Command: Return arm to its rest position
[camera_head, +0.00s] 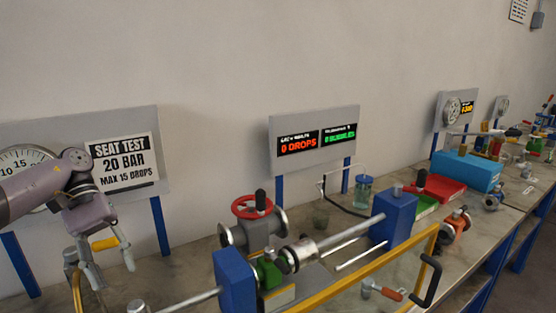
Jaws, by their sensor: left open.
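My left arm comes in from the left edge, in front of the seat test sign board (125,163) and its gauge. My left gripper (105,277) hangs with its fingers pointing down and spread apart. Nothing shows between the fingers. It is above the left end of the bench, left of the blue clamp block (235,280). A yellow-handled part shows just behind the fingers. My right gripper is not in view.
A flanged valve with a red handwheel (252,208) stands mid-bench. A second blue block (393,215), a yellow rail (370,272) with a black handle, and a display board (314,140) are to its right. Red tray (437,187) and blue box (466,171) stand farther back.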

